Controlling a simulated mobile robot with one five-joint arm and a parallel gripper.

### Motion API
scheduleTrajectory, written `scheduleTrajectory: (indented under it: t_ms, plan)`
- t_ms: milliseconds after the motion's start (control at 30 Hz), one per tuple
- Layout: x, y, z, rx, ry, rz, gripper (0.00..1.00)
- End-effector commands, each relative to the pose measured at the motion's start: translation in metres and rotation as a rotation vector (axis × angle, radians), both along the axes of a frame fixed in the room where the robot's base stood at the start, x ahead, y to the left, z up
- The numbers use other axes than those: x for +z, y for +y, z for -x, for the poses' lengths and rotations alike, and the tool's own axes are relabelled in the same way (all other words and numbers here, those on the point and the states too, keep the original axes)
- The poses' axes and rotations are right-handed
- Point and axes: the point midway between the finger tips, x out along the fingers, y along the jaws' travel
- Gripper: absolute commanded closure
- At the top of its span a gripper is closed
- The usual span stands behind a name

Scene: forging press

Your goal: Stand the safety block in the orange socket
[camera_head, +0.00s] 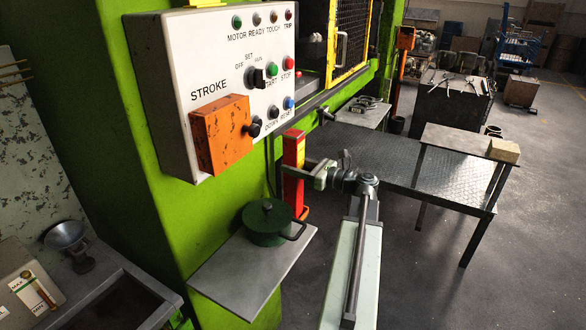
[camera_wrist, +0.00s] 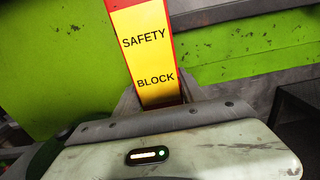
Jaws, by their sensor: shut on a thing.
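The safety block (camera_head: 293,150) is a tall red bar with a yellow face, standing about upright beside the green press column. In the wrist view the block (camera_wrist: 143,50) shows its "SAFETY BLOCK" lettering and leans slightly. My gripper (camera_head: 303,172) is shut on the block; in the wrist view my gripper's fingers (camera_wrist: 160,93) sit on either side of its lower visible part. A small orange piece, likely the socket (camera_head: 304,212), shows low by the block's foot, partly hidden. I cannot tell whether the block is in it.
A green lidded pot (camera_head: 268,222) stands on a grey shelf (camera_head: 222,275) just left of my arm. The control panel (camera_head: 170,60) with an orange box (camera_head: 220,135) juts out above left. A steel table (camera_head: 400,165) lies behind to the right. Open floor is at right.

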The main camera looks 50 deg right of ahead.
Motion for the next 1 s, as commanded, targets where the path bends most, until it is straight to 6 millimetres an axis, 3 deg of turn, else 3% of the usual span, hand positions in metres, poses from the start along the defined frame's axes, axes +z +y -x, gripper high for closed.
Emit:
scheduleTrajectory:
  t_ms: [100,133,200,567,1000]
  plan:
    - [-0.003,0.0,0.0,0.0,-0.003,-0.002,1.0]
    - [-0.003,0.0,0.0,0.001,0.0,0.0,0.47]
    - [-0.002,0.0,0.0,0.001,0.0,0.0,0.31]
    - [0.003,0.001,0.0,0.001,0.0,0.0,0.31]
    - [0.0,-0.023,0.094,-0.001,0.0,0.0,0.31]
